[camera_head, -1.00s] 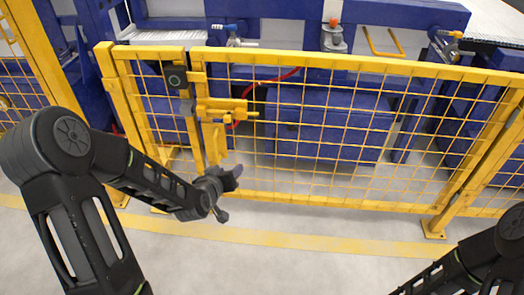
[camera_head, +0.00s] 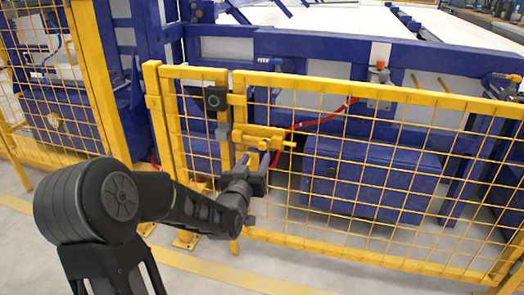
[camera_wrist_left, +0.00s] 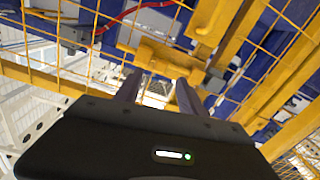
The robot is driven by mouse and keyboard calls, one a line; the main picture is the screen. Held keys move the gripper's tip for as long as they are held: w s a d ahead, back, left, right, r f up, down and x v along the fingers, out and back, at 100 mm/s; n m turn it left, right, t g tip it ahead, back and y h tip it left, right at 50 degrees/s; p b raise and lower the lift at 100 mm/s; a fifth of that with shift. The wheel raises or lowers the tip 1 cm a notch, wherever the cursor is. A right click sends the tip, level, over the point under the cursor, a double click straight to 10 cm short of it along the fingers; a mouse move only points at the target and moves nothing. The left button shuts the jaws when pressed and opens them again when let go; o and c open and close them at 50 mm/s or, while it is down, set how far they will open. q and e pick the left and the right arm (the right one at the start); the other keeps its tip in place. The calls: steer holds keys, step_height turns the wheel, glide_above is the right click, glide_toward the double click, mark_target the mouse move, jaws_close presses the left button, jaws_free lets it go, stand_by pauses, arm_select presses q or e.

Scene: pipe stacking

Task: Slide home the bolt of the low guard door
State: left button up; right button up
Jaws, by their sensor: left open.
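The low yellow mesh guard door (camera_head: 375,185) stands shut or nearly so against its yellow post in the head view. Its yellow bolt (camera_head: 262,137) sits on the door's left edge, below a dark box with a round face (camera_head: 215,98). My left gripper (camera_head: 256,172) is open and empty, just below and in front of the bolt. In the left wrist view the two fingers (camera_wrist_left: 158,92) point up towards the yellow bolt assembly (camera_wrist_left: 160,58), apart from each other. Whether a finger touches the bolt I cannot tell. My right gripper is out of view.
Blue machine frames (camera_head: 370,180) stand behind the fence, with a red cable (camera_head: 325,118) near the bolt. A taller yellow fence (camera_head: 95,80) is at the left. Grey floor with a yellow line (camera_head: 215,268) lies in front.

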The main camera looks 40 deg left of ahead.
mark_target(262, 147)
arm_select(q)
steer(key=b+x, duration=0.1)
steer(key=x, duration=0.5)
steer(key=shift+f, duration=0.15)
steer(key=shift+w+a, duration=0.25)
steer(key=shift+w, duration=0.2)
steer(key=shift+c, duration=0.2)
jaws_close()
stand_by(0.6)
